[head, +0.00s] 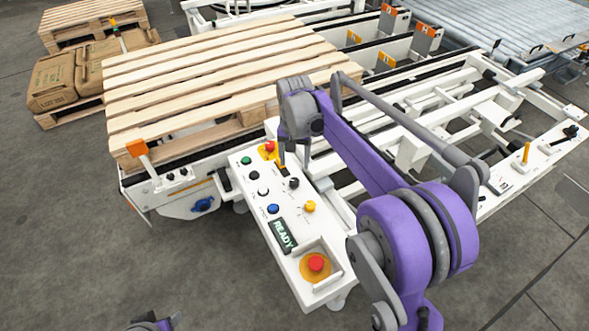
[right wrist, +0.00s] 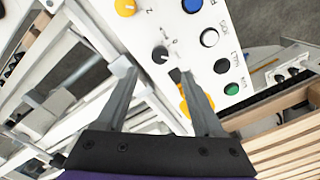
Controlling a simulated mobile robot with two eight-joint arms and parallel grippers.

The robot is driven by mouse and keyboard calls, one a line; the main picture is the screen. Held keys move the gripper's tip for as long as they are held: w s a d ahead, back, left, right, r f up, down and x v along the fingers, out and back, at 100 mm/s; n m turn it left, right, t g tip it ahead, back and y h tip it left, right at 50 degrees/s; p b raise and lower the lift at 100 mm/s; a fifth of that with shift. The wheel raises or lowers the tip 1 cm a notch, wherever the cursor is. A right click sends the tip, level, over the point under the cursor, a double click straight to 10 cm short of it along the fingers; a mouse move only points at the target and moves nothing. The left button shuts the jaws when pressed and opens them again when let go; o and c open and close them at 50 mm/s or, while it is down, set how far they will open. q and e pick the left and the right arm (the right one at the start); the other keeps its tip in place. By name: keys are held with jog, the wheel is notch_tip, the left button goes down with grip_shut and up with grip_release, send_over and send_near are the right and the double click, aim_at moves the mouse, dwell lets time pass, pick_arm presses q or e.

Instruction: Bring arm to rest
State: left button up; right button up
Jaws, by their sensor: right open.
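My right gripper (head: 294,164) reaches down over the upper part of a white control panel (head: 243,178). In the right wrist view its two fingers (right wrist: 154,76) are spread with nothing between them. The right fingertip is close to the panel's black selector knob; I cannot tell whether they touch. My purple right arm (head: 358,152) comes in from the lower right and covers part of the machine. A small purple and dark piece of my left arm (head: 152,324) shows at the bottom edge; the state of its gripper cannot be made out.
The panel has coloured buttons, a READY display (head: 283,235) and a red emergency stop (head: 316,263). A wooden pallet (head: 200,85) lies on the conveyor behind it. Brown sacks (head: 52,80) are at the far left. Grey floor at the lower left is clear.

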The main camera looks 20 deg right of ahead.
notch_tip(320, 180, up, 2)
jog(key=shift+r, duration=0.2)
dwell(0.4)
jog(key=s+a+r+n+t+p, duration=0.1)
jog(key=s+a+r+n+p, duration=0.1)
jog(key=s, duration=0.4)
jog(key=s+a+r+n+t+p, duration=0.1)
jog(key=s+a+r+t+p, duration=0.15)
jog(key=s, duration=0.45)
jog(key=s+a+f+n+t+p, duration=0.1)
jog(key=s+f+n+t+p, duration=0.1)
jog(key=s, duration=1)
jog(key=shift+a+f+n, duration=0.15)
jog(key=shift+f+n, duration=0.5)
jog(key=shift+n, duration=0.35)
